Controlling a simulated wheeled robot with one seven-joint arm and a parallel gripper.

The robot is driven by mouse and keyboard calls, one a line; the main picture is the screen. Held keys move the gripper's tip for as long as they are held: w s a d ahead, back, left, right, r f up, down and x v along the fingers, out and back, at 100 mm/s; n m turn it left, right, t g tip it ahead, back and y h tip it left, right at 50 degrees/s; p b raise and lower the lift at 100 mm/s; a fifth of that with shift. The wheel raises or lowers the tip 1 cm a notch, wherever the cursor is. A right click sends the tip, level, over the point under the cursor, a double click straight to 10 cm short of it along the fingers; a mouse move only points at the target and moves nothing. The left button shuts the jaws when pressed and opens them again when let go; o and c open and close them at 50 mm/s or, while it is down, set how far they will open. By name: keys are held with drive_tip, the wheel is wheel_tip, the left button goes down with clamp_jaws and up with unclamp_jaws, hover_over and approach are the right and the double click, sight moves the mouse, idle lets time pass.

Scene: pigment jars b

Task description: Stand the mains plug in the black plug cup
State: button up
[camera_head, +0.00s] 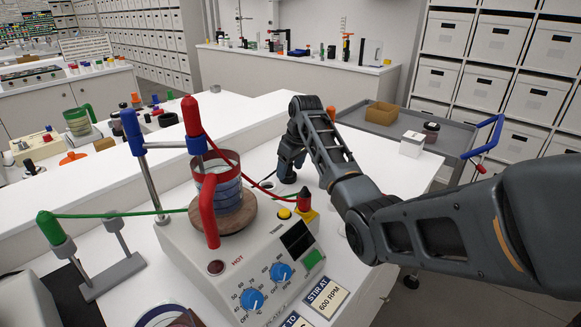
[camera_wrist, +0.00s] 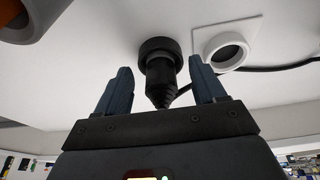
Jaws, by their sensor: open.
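In the wrist view the black mains plug (camera_wrist: 160,72) stands with its ribbed, tapering cable end toward my gripper (camera_wrist: 162,82). Its other end meets a wide black round collar, the black plug cup (camera_wrist: 157,44), and appears to sit in it; the pins are hidden. My gripper is open, with one finger on each side of the plug and a visible gap to both. In the head view my gripper (camera_head: 288,175) points down at the white bench top behind the hotplate; the plug and cup cannot be made out there.
A white ring-shaped holder (camera_wrist: 226,51) is beside the cup, with a black cable (camera_wrist: 288,66) running past it. In the head view a hotplate (camera_head: 240,262) with a red-rimmed beaker (camera_head: 222,190) and clamp posts stands left of my arm. A grey cart (camera_head: 375,130) is behind.

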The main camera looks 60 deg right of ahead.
drive_tip(key=shift+r, duration=0.1)
drive_tip(key=v, duration=0.7)
drive_tip(key=shift+r+b, duration=0.3)
drive_tip(key=shift+b, duration=0.15)
